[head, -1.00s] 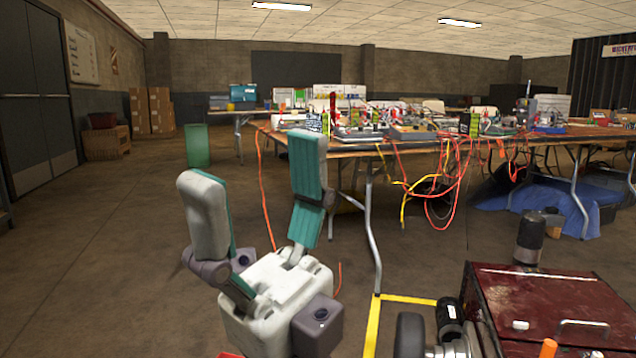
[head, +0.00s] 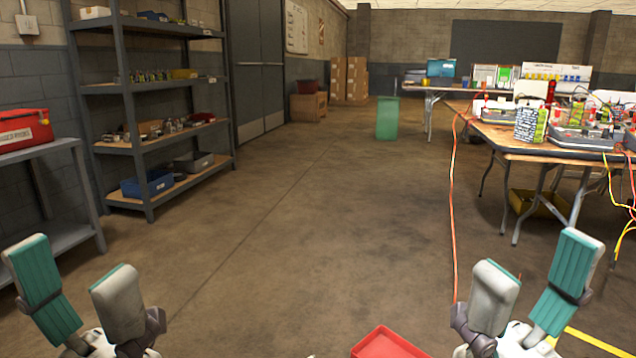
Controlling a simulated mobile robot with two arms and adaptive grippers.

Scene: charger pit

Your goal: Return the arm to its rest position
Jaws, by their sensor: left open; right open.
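Both of my grippers show along the bottom edge of the head view. My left gripper (head: 84,290) is at the lower left, its two teal and pale grey fingers spread apart and pointing up. My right gripper (head: 524,292) is at the lower right, also with its fingers spread. I see nothing between the fingers of either gripper. Both are in open air above the floor, apart from the furniture. Their bases are cut off by the bottom edge, and most of both arms is out of view.
A red tray (head: 388,344) is at the bottom centre. A metal shelf (head: 150,140) and a bench with a red toolbox (head: 22,130) stand on the left. A cluttered table (head: 520,146) is at the right, with an orange cable (head: 453,210) hanging to the floor. The middle floor is clear.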

